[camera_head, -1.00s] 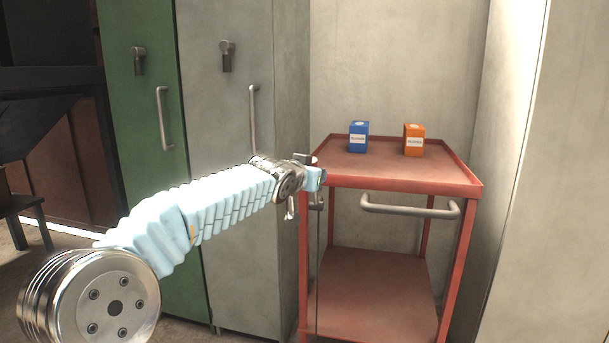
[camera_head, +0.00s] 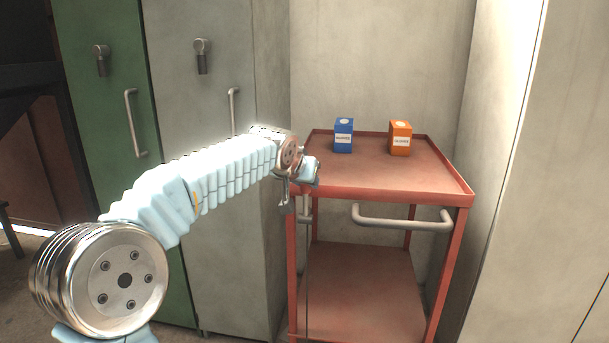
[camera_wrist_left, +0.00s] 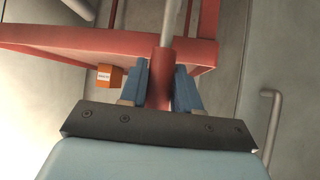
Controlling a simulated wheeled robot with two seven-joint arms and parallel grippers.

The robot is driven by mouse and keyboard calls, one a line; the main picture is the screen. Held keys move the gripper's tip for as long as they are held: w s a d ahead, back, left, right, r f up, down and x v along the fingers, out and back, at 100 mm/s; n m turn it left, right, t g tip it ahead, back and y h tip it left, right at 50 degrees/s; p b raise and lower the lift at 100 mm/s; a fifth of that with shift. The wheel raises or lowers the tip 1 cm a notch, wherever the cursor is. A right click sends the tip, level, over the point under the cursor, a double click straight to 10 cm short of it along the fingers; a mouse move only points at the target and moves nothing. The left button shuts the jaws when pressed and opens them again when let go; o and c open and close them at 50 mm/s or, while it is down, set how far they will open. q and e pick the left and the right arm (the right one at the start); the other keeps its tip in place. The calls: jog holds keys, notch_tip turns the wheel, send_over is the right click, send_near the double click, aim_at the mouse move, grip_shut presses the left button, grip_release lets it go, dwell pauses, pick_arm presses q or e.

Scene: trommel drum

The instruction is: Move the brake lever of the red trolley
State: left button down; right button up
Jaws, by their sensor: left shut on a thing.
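The red trolley (camera_head: 385,182) stands in front of the wall in the head view. My left gripper (camera_head: 312,172) is at its front left corner, by the top edge. In the left wrist view, my left gripper (camera_wrist_left: 161,88) is shut, with its blue fingers on either side of the red grip of the brake lever (camera_wrist_left: 160,72). A grey rod runs on from that grip. In the head view my gripper hides the grip; a thin rod (camera_head: 306,265) hangs below, beside the trolley's front left leg. My right gripper is not in view.
A blue box (camera_head: 343,137) and an orange box (camera_head: 400,139) stand on the trolley's top. A grey push handle (camera_head: 402,219) sticks out in front. Grey (camera_head: 205,130) and green (camera_head: 110,120) lockers stand close on the left, a pale panel (camera_head: 545,170) on the right.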

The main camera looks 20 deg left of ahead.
pick_arm(q)
jog(key=c, duration=0.9)
grip_release()
jog(key=shift+w, duration=0.15)
jog(key=b+v, duration=0.1)
jog(key=v, duration=1.2)
jog(key=shift+s+r, duration=0.2)
jog(key=shift+s, duration=0.2)
